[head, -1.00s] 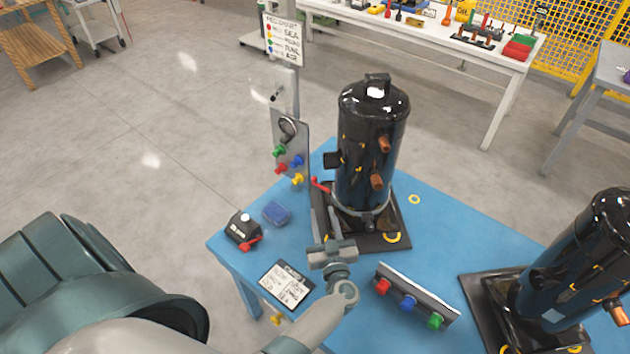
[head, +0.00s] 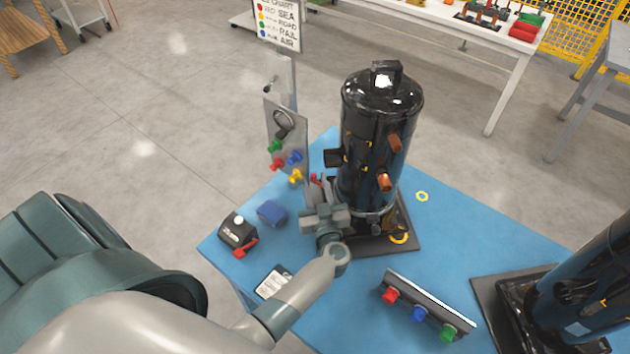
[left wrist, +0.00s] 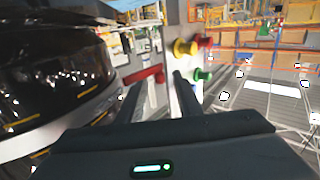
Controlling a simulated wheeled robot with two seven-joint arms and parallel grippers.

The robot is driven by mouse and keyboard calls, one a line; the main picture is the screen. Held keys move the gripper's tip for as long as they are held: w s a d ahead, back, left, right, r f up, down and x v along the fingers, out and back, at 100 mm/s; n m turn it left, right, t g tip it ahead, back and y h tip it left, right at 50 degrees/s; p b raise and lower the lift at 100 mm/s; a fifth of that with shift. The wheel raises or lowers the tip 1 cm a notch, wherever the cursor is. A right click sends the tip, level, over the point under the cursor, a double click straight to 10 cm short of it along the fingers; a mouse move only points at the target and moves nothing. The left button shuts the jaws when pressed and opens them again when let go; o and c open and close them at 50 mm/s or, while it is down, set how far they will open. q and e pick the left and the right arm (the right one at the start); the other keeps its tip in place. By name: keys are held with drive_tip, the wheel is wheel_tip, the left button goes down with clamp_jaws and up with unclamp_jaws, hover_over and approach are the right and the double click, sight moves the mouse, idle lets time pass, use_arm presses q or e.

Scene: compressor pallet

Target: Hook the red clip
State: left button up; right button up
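A small red clip (head: 316,180) shows at the left side of the front black compressor (head: 375,150), low down near its silver band. In the left wrist view the red clip (left wrist: 143,76) is a red bar left of my fingers, close to the dark compressor body (left wrist: 45,75). My left gripper (head: 318,190) is beside the compressor's lower left side and partly hides the clip. In the left wrist view my left gripper (left wrist: 168,98) has its fingers apart with nothing seen between them. Whether a finger touches the clip cannot be told. My right gripper is not in view.
An upright grey panel (head: 285,135) with colored knobs stands just behind my left gripper. A black box with a red lever (head: 238,232) and a blue block (head: 271,213) lie left. A rail with colored knobs (head: 425,306) is front right. A second compressor (head: 590,285) stands right.

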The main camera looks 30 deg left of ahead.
use_arm(q)
clamp_jaws()
